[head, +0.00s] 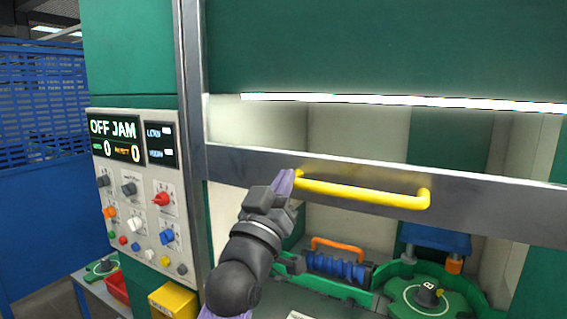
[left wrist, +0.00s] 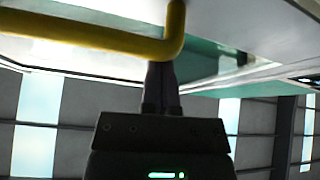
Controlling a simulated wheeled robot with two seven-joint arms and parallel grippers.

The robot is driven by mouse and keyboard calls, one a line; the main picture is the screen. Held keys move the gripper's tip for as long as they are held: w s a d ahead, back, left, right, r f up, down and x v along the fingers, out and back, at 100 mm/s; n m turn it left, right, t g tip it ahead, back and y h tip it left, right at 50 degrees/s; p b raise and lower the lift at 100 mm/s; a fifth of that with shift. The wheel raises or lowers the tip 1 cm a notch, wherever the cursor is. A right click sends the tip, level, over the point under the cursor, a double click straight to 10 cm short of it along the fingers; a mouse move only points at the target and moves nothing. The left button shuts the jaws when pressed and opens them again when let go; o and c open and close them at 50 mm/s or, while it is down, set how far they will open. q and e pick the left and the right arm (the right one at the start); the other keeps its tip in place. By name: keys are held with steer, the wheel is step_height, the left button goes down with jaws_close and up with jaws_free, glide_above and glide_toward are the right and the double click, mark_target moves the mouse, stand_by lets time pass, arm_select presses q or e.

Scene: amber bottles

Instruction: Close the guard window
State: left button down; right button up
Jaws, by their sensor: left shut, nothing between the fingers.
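The guard window shows as a grey metal bar (head: 480,200) across the machine's opening, with a yellow handle (head: 365,194) on it. Below the bar the opening is uncovered and the machine's inside shows. My left gripper (head: 287,182) is at the left end of the handle, its fingers shut and empty. In the left wrist view the handle (left wrist: 90,36) runs across the top and bends up at its right end, with the shut fingers (left wrist: 160,75) just below or against it; I cannot tell whether they touch. My right gripper is in neither view.
A control panel (head: 140,190) with a screen reading OFF JAM and several knobs is left of the opening. Inside are a blue roller (head: 338,268), an orange handle (head: 338,246) and a green round fixture (head: 425,296). A yellow box (head: 174,300) is below the panel.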

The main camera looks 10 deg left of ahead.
arm_select(q)
step_height(320, 180, down, 45)
steer(key=b, duration=2.6)
steer(key=shift+f+b, duration=0.2)
steer(key=shift+b, duration=0.2)
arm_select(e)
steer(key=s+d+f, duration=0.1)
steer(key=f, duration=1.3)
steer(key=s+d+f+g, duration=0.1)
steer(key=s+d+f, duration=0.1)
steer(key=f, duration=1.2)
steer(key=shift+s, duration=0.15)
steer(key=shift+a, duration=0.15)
